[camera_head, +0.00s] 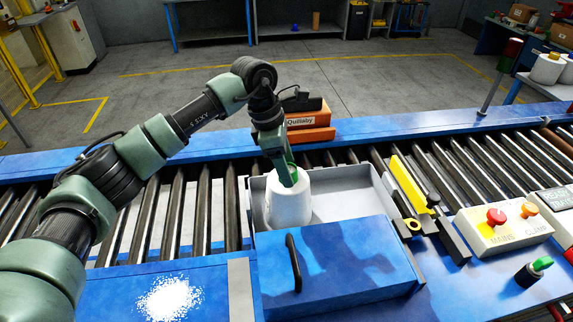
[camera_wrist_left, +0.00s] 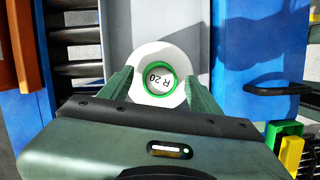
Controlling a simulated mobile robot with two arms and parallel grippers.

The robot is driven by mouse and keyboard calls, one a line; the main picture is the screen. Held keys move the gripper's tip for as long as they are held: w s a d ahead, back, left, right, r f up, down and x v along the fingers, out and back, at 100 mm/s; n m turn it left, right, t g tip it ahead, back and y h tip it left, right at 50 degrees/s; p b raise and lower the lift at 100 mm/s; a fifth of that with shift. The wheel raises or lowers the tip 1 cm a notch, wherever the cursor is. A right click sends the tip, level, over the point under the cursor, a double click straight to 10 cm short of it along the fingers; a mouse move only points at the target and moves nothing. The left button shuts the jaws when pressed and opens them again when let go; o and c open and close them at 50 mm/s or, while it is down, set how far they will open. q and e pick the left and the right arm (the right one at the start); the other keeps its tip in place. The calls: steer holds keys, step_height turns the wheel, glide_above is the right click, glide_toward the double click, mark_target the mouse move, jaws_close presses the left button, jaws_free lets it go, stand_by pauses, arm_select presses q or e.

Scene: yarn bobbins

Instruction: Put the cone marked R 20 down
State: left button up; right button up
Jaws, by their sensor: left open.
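The white cone marked R 20 (camera_head: 289,203) stands upright inside a grey tray (camera_head: 345,185) set in the roller conveyor, towards the tray's left side. Its top has a green ring and a label reading R 20, seen in the left wrist view (camera_wrist_left: 160,55). My left gripper (camera_head: 289,176) is over the top of the cone. In the left wrist view its two green fingers (camera_wrist_left: 160,90) are spread on either side of the cone's near part. The gripper is open. The cone's base is partly hidden by the blue front panel. My right gripper is out of view.
A blue panel with a black handle (camera_head: 293,262) stands in front of the tray. An orange Quillaby box (camera_head: 309,122) is behind it. A yellow bar (camera_head: 408,185) and a button box (camera_head: 502,227) are at the right. The tray's right part is empty.

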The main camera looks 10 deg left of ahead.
arm_select(q)
steer(key=b+v, duration=0.5)
steer(key=v, duration=0.7)
steer(key=shift+s, duration=0.1)
